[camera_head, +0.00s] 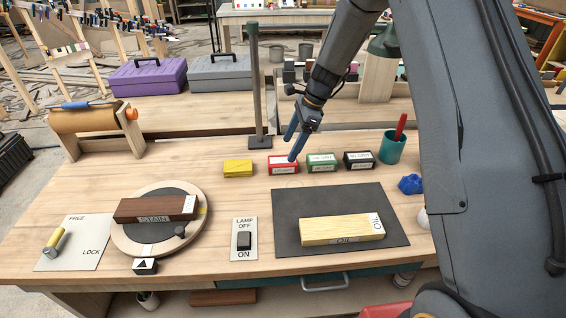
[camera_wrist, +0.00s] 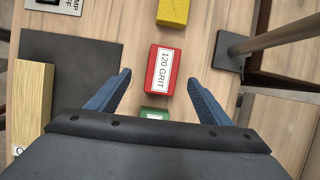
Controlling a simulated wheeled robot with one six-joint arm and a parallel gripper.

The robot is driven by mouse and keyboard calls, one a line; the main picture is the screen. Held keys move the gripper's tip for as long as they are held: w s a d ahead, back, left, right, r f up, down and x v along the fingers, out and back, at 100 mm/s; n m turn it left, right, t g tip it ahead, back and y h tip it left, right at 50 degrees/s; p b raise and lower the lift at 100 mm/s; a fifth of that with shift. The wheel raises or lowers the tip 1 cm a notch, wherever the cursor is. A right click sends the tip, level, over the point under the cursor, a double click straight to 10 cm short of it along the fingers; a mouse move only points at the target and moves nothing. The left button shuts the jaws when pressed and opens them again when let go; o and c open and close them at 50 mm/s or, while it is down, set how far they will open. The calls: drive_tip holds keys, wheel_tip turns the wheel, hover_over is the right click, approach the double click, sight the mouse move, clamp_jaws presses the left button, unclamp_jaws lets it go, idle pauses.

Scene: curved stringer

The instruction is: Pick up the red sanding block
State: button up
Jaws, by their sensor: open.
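The red sanding block (camera_head: 283,165) lies on the workbench between a yellow block and a green one. In the wrist view the red block (camera_wrist: 164,70) shows a white label reading "120 GRIT". My gripper (camera_head: 292,147) is above and close to the red block, its blue fingers pointing down. In the wrist view my open gripper (camera_wrist: 160,82) has one finger on each side of the red block, with gaps on both sides. I cannot tell how high the fingertips are above the bench. Nothing is held.
A yellow block (camera_head: 238,168), a green block (camera_head: 322,162) and a black block (camera_head: 359,160) stand in the same row. A post on a dark base (camera_head: 260,142) rises behind. A teal cup (camera_head: 391,150) is at right. A dark mat (camera_head: 292,238) bearing a pale wooden bar lies in front.

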sight(283, 160)
drive_tip(key=shift+w+a+f, duration=0.2)
drive_tip(key=shift+w, duration=0.05)
drive_tip(key=shift+a+f, duration=0.15)
drive_tip(key=shift+f, duration=0.2)
drive_tip(key=p+x, duration=0.3)
drive_tip(key=x, duration=0.3)
drive_tip(key=shift+f, duration=0.4)
drive_tip(key=shift+f, duration=0.2)
drive_tip(key=c, duration=1.2)
drive_tip(key=shift+r, duration=0.15)
wheel_tip(283, 160, up, 10)
drive_tip(key=b, duration=0.2)
drive_tip(key=shift+b, duration=0.4)
